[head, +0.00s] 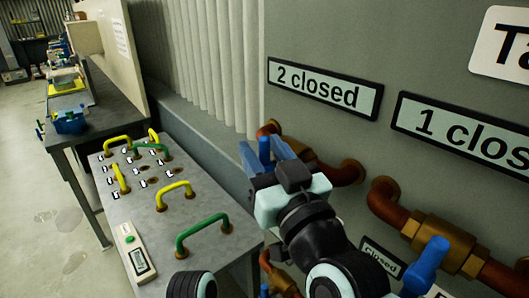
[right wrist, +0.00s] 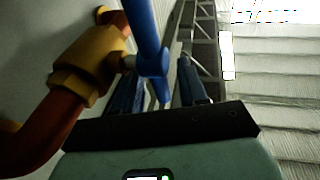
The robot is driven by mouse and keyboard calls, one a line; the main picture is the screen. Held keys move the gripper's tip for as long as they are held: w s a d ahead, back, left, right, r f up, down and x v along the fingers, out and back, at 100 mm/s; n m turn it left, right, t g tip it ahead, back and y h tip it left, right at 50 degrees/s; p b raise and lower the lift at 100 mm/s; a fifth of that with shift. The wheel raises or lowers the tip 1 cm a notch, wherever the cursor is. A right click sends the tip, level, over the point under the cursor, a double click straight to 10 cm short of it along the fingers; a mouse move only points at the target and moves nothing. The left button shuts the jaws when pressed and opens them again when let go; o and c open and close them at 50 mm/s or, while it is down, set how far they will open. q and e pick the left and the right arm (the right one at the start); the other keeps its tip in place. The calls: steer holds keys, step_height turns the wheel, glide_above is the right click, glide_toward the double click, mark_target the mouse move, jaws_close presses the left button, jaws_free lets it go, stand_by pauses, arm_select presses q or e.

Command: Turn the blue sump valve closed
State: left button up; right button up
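A blue valve handle (head: 265,148) stands upright on a copper pipe with a brass body, below the "2 closed" sign (head: 325,89). My right gripper (head: 266,158) is at this handle, with its blue fingers on either side of it. In the right wrist view the blue handle (right wrist: 150,50) reaches down between the two fingers, with a visible gap to the right finger. The brass valve body (right wrist: 93,65) is at the left. A second blue handle (head: 428,264) is tilted on the pipe at the lower right. No label reading "sump" shows. My left gripper is not visible.
A grey panel (head: 205,255) with yellow and green loop handles stands left of my right arm. A small "Closed" sign (head: 381,256) and a "1 clos…" sign (head: 470,131) are on the wall. A bench (head: 105,100) with bins is further back left.

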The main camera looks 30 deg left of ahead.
steer(key=b+v, duration=0.1)
steer(key=v, duration=1.2)
steer(key=shift+d, duration=0.2)
